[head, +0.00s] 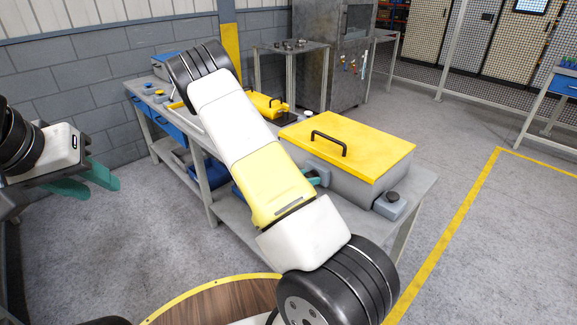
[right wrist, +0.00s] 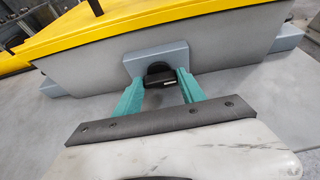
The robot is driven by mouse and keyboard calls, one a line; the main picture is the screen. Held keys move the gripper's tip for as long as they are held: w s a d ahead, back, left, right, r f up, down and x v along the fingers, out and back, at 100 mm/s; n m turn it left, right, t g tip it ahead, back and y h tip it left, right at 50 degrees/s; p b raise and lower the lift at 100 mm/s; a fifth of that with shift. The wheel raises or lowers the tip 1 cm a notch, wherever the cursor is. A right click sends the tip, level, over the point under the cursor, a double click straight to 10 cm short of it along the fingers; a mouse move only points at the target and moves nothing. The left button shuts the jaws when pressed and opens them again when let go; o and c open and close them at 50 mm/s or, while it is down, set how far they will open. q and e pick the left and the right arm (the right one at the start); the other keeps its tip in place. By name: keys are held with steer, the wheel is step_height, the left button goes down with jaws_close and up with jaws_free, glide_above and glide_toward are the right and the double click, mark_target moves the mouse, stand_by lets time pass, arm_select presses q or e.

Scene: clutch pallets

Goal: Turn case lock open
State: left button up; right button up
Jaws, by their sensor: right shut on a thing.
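The case (head: 352,143) is grey with a yellow lid and a black handle, and it stands on a grey table. Its lock, a dark knob (right wrist: 158,71) on a grey block (right wrist: 142,60), is on the case's front side in the right wrist view. My right gripper (right wrist: 160,90) has its teal fingers on either side of the knob and is shut on it. In the head view my right arm hides most of this gripper and the lock. The lid is down. My left gripper (head: 95,182) is open and empty at the left, away from the table.
The grey table (head: 410,205) also carries a yellow case (head: 265,105) farther back and small parts at its left end. A grey block with a dark knob (head: 392,198) sits at the case's right corner. The floor at the right is clear.

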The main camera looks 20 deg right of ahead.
stand_by(0.5)
steer(key=o, duration=1.4)
steer(key=shift+c, duration=0.2)
steer(key=v, duration=0.8)
steer(key=shift+s+d, duration=0.1)
